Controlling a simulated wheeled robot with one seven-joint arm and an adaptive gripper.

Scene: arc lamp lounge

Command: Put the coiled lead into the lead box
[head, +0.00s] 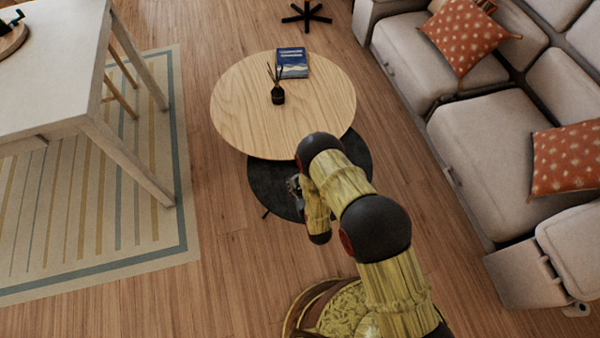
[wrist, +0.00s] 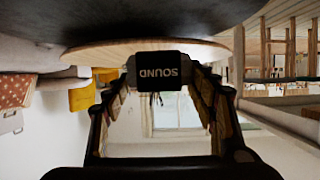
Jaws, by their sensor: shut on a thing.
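My gripper (wrist: 160,80) points ahead in the upside-down wrist view, its two fingers on either side of a dark block marked SOUND (wrist: 158,71). It is shut on this block. I cannot tell whether the block is the lead box or some other thing. In the head view my gripper (head: 296,186) is over the black round lower table (head: 268,182), mostly hidden by my arm. I can make out no coiled lead in either view. No separate lead box shows.
The round wooden table (head: 240,105) carries a blue book (head: 292,62) and a black reed vase (head: 277,95). The sofa (head: 480,140) stands right, with patterned cushions (head: 468,38). A white table (head: 60,80) stands left on a striped rug (head: 100,210).

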